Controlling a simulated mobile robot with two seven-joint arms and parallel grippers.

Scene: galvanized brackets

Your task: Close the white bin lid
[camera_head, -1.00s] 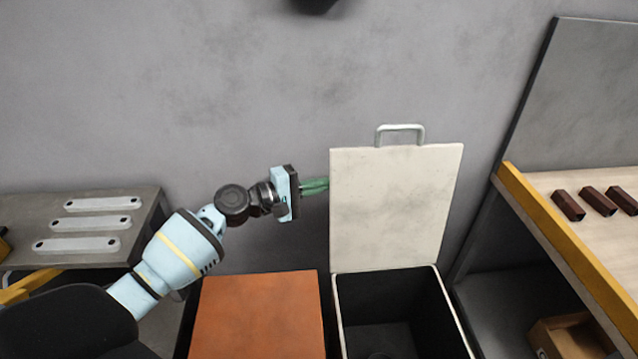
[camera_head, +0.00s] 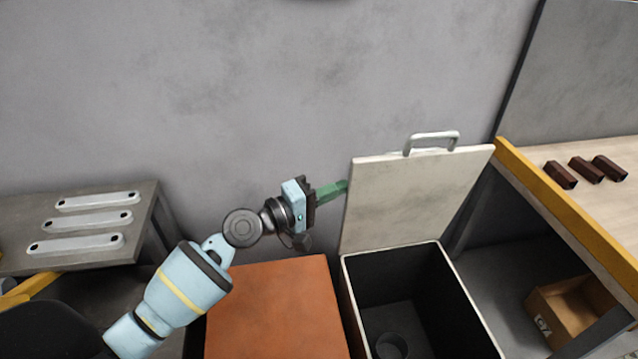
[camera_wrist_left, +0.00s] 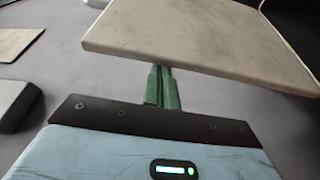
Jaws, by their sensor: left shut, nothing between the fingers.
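The white bin lid (camera_head: 415,200) stands raised at the back of the bin, with a grey handle (camera_head: 432,141) on its top edge. The bin (camera_head: 350,290) is open at the top, with a dark inside. My left gripper (camera_head: 342,188) is shut and empty, its green fingers at the lid's left edge. In the left wrist view the fingers (camera_wrist_left: 162,85) point at the lid (camera_wrist_left: 210,35), and their tips pass out of sight behind its edge. I cannot tell whether they touch it. My right gripper is not in view.
An orange-topped box (camera_head: 275,305) stands left of the bin. A grey table (camera_head: 150,215) with pale brackets (camera_head: 95,220) is at the left. A yellow-edged bench (camera_head: 560,205) with dark brown blocks (camera_head: 585,170) is at the right, a cardboard box (camera_head: 570,315) below it. The wall is behind.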

